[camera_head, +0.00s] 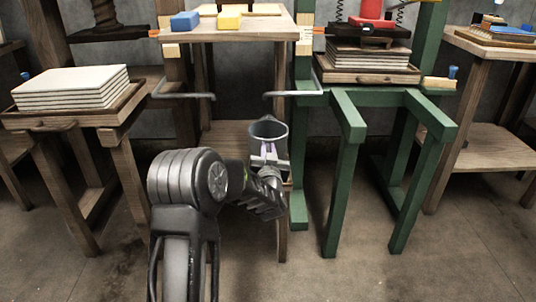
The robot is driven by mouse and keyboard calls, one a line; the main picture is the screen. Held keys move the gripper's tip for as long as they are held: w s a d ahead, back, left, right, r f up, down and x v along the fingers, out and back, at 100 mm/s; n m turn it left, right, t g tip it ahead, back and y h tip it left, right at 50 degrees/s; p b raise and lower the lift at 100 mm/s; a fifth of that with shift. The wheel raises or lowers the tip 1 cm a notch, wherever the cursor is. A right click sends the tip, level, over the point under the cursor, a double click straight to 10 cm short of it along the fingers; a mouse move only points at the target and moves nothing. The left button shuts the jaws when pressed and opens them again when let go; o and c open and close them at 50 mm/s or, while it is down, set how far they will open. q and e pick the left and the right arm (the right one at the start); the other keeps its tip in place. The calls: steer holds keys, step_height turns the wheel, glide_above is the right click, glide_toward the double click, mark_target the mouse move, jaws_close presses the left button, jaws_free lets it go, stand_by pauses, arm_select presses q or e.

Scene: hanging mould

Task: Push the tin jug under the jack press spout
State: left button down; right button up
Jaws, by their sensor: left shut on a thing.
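The grey tin jug (269,130) is near the middle, its open rim facing up. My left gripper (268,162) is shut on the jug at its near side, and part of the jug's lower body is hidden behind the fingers. The jack press (350,120) has a green frame, with a red jack (372,12) above a stack of dark-edged boards (368,55) on a wooden tray (345,76). The jug is left of this press, below and in front of the tray's level. I cannot clearly make out the spout. My right gripper is not in view.
A central wooden table (230,32) carries blue and yellow blocks; its lower shelf (225,140) is behind the jug. Grey bent rods (190,95) (293,93) reach in from both sides. A left stand holds white slabs (72,88). Green legs (342,190) stand right of the jug.

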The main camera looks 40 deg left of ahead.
arm_select(q)
steer(key=b, duration=0.1)
glide_toward(266, 126)
steer(key=x, duration=0.4)
steer(key=shift+x, duration=3.05)
steer(key=shift+f, duration=0.15)
steer(key=c, duration=1.3)
jaws_free()
steer(key=shift+c, duration=0.2)
